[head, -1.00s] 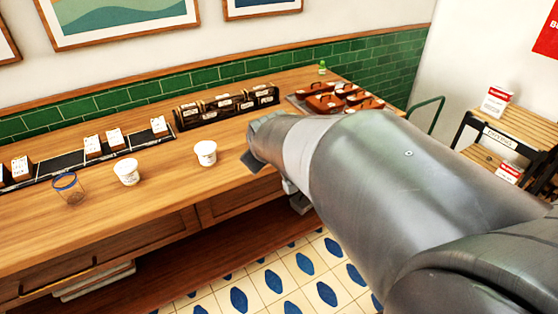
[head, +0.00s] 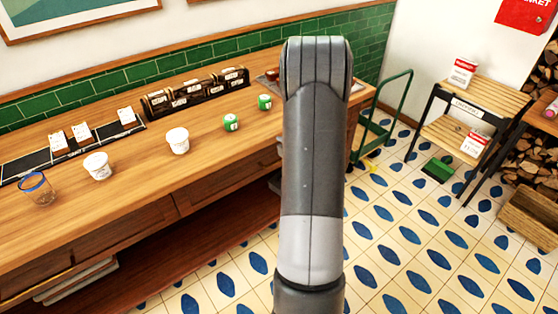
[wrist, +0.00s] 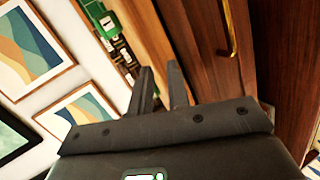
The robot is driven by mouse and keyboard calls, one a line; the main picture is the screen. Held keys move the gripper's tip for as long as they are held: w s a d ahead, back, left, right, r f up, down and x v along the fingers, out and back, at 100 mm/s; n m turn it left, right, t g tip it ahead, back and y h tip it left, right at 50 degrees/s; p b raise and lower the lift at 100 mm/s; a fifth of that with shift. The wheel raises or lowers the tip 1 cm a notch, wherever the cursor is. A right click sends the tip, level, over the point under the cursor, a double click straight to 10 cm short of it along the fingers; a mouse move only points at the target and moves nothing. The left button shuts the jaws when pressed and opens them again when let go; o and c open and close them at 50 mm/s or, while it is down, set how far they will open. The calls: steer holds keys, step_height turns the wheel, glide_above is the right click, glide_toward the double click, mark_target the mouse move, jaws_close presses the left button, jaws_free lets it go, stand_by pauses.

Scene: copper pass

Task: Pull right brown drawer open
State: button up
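The wooden counter (head: 150,150) has brown drawer fronts along its front side. The right brown drawer (head: 228,187) is under the counter's right part, and my arm hides its right end in the head view. It looks shut. In the wrist view, a brown wooden front (wrist: 205,35) with a long brass handle (wrist: 230,25) lies beyond my gripper, up and to the right. My gripper (wrist: 162,78) has its two fingers apart, with nothing seen between them. The handle is to the right of the fingers, not between them. The head view does not show the fingers.
White tubs (head: 177,141), green cans (head: 231,122) and a glass (head: 38,190) stand on the countertop. A green-framed cart (head: 385,120) stands at the counter's right end. A wooden rack (head: 470,110) is farther right. The tiled floor (head: 420,250) before the counter is mostly clear.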

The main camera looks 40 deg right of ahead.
steer(key=s+d+f+n+t+y, duration=0.25)
steer(key=s+f, duration=0.35)
steer(key=f, duration=0.5)
steer(key=shift+n+h, duration=0.25)
steer(key=shift+n, duration=0.2)
steer(key=x, duration=1.1)
steer(key=shift+d, duration=0.1)
steer(key=shift+c, duration=0.4)
jaws_close()
